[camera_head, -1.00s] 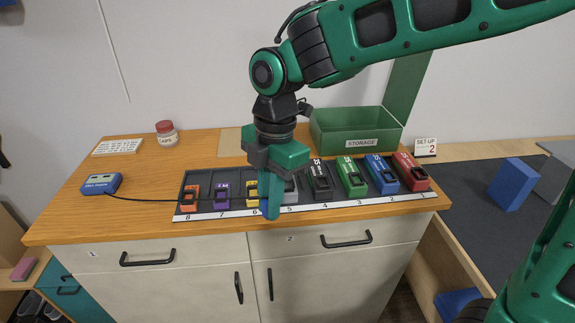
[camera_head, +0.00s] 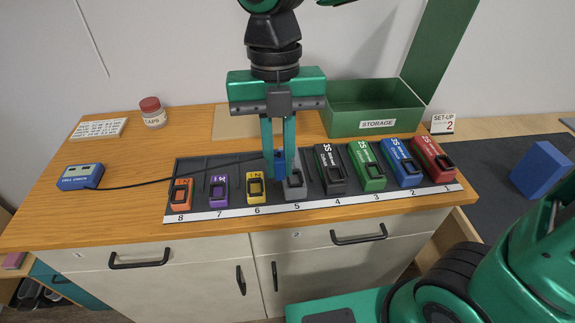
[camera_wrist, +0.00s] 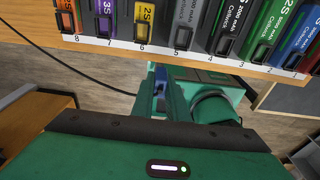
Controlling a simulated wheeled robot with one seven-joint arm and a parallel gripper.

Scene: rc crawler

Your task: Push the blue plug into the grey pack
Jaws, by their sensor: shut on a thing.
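My gripper (camera_head: 280,172) points down over the rack, its two green fingers shut on the blue plug (camera_head: 281,160), which is mostly hidden between them. The plug also shows as a small blue patch in the wrist view (camera_wrist: 160,80). A black cable (camera_head: 150,182) runs from the plug to the blue tester box (camera_head: 80,177). The grey pack (camera_head: 294,187) lies tilted in slot 5, and it also shows in the wrist view (camera_wrist: 187,17). In the head view the fingertips overlap its upper left edge. In the wrist view plug and pack appear apart; I cannot tell the exact gap.
Yellow (camera_head: 256,188) and black (camera_head: 330,170) packs flank the grey one closely. Purple, orange, green, blue and red packs fill the other slots of the dark rack (camera_head: 190,166). A green storage bin (camera_head: 375,106) stands behind. A capped jar (camera_head: 152,113) is back left.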

